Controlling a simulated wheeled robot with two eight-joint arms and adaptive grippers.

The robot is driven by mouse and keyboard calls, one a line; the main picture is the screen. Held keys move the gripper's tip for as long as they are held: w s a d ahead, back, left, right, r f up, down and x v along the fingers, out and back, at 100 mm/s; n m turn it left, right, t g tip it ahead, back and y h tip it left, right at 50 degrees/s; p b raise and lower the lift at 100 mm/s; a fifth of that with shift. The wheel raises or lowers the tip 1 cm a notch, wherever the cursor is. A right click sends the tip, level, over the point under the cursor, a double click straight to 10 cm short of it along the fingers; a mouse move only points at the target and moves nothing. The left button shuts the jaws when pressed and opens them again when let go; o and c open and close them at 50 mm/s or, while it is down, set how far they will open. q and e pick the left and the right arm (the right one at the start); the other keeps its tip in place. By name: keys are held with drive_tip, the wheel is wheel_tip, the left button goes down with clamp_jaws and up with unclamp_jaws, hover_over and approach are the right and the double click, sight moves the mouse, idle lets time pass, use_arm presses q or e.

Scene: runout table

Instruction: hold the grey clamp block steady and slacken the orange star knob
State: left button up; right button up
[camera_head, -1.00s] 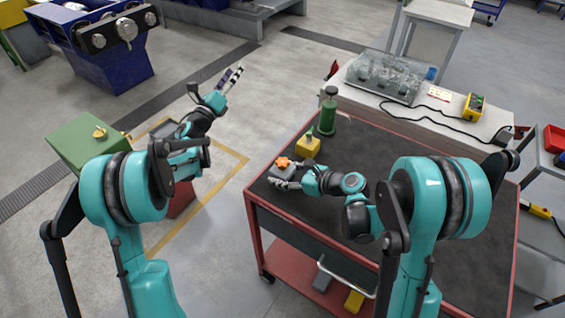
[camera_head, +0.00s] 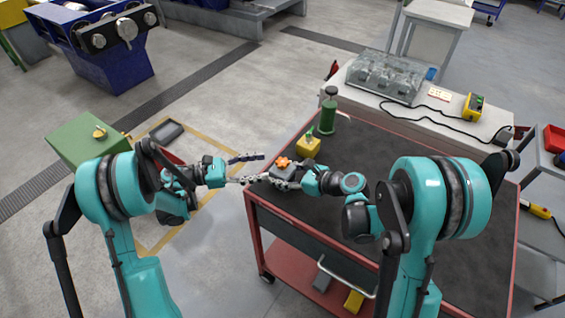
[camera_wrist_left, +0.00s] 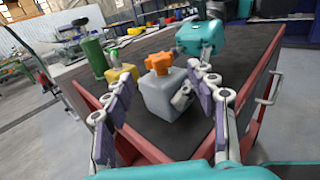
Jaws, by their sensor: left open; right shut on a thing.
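The grey clamp block (camera_wrist_left: 166,95) stands on the dark cart top near its left corner, with the orange star knob (camera_wrist_left: 158,63) on top of it. In the head view the orange star knob (camera_head: 283,162) also shows, above the block. My right gripper (camera_head: 278,180) is shut on the block from the right and front; its fingers partly hide it. My left gripper (camera_head: 250,169) is open and empty, just left of the block. In the left wrist view its two fingers (camera_wrist_left: 162,108) stand wide apart, with block and knob between them in the picture but farther off.
A yellow block (camera_head: 308,147) and a green cylinder (camera_head: 327,112) stand behind the clamp block on the red cart (camera_head: 262,217). A bench behind holds a clear-covered box (camera_head: 385,77). Most of the cart top is clear.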

sight(283, 161)
use_arm(q)
drive_tip(key=d, duration=0.2)
drive_tip(key=w+d, duration=0.1)
drive_tip(key=d, duration=0.4)
drive_tip(key=shift+w+d, duration=0.25)
drive_tip(key=shift+w, duration=0.05)
drive_tip(key=c, duration=1.2)
